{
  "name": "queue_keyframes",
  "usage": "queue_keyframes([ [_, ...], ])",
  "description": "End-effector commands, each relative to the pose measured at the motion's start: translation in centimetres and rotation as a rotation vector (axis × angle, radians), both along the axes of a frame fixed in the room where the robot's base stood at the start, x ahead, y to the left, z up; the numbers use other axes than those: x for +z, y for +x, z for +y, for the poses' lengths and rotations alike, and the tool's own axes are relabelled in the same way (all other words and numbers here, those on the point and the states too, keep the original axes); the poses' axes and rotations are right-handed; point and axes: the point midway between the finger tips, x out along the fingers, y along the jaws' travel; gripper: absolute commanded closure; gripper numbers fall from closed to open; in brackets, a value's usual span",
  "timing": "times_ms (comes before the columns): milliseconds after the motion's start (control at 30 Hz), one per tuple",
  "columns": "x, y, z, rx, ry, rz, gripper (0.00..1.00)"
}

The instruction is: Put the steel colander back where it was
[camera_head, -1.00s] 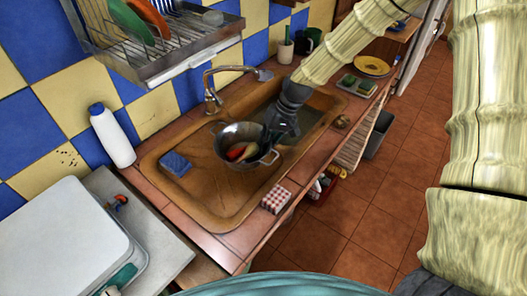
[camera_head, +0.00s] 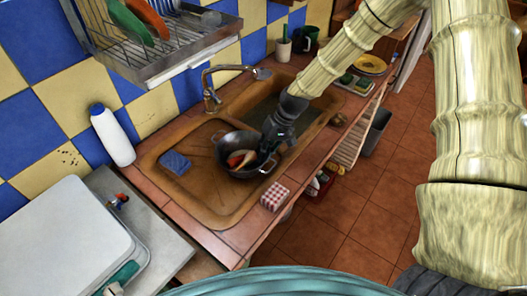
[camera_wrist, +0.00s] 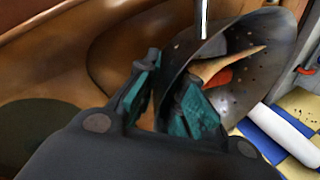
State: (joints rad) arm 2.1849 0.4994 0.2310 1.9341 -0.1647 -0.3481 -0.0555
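The steel colander (camera_head: 226,143) sits low over the drainboard side of the brown sink, with red, orange and pale food in it. I cannot tell whether its base touches the drainboard. My gripper (camera_head: 265,157) is at the colander's right side, coming down from the upper right. In the wrist view, the colander (camera_wrist: 270,45) appears strongly tilted, and its rim passes between my two green-padded fingers (camera_wrist: 168,80), one inside and one outside. My gripper appears shut on this rim, though the exact contact is hidden.
A blue sponge (camera_head: 174,162) lies left of the colander, and a red-checked box (camera_head: 274,196) stands on the front ledge. The faucet (camera_head: 211,95) rises behind. The sink basin (camera_head: 310,115) is right of the colander. A white bottle (camera_head: 112,135) stands at left.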

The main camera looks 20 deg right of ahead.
Motion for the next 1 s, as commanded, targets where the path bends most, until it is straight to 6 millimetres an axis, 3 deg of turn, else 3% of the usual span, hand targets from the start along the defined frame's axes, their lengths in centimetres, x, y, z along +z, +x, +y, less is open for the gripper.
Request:
queue_keyframes([
  [467, 0.3, 0.0, 0.0, 0.0, 0.0, -0.001, 0.73],
  [1000, 5.2, 0.0, -2.3, 0.001, 0.0, -0.003, 0.73],
])
